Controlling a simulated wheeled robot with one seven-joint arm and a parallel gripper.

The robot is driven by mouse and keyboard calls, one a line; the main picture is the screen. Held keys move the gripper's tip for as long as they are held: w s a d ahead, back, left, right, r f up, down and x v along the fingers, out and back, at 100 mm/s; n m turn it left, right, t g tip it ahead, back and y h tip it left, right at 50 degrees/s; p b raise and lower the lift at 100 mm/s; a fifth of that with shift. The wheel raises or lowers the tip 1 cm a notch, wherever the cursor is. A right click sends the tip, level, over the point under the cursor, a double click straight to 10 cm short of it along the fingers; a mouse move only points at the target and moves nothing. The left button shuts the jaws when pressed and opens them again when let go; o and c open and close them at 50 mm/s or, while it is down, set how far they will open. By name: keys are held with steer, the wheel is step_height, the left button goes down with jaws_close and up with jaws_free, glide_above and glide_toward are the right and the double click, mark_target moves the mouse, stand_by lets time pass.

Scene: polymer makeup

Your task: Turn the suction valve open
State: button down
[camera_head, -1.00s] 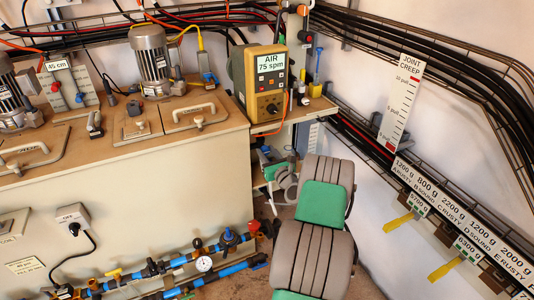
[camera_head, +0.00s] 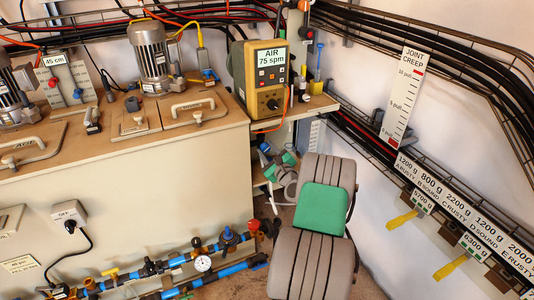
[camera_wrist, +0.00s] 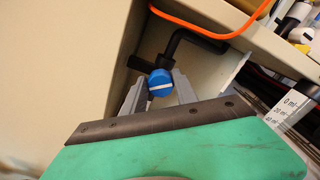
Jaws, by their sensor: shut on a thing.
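The valve knob (camera_wrist: 160,83) is a blue round knob with a white line across it, in the wrist view. The line lies nearly level, a little tilted. The knob sits on a black pipe fitting (camera_wrist: 180,48) below the edge of a shelf. My gripper (camera_wrist: 158,89) is shut on the knob, with one grey finger on each side of it. The knob's back is hidden. In the head view my arm reaches down beside the bench corner, and its links hide part of the space there.
A tan wall (camera_wrist: 60,70) stands close on the left of the knob. An orange cable (camera_wrist: 205,33) hangs above it. A yellow air box (camera_head: 262,75) stands on the shelf in the head view. Blue pipes with a gauge (camera_head: 203,263) run along the bench's foot.

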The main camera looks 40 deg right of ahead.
steer(key=n+b, duration=0.1)
steer(key=n, duration=0.1)
steer(key=n+b, duration=0.2)
steer(key=n, duration=0.1)
steer(key=shift+f+n, duration=0.2)
steer(key=shift+n, duration=0.1)
steer(key=n+b, duration=0.3)
steer(key=n, duration=0.2)
steer(key=shift+b, duration=0.3)
steer(key=shift+n, duration=0.3)
steer(key=c, duration=1)
jaws_free()
steer(key=p+v, duration=0.1)
steer(key=v, duration=0.7)
steer(key=shift+w+a+r, duration=0.15)
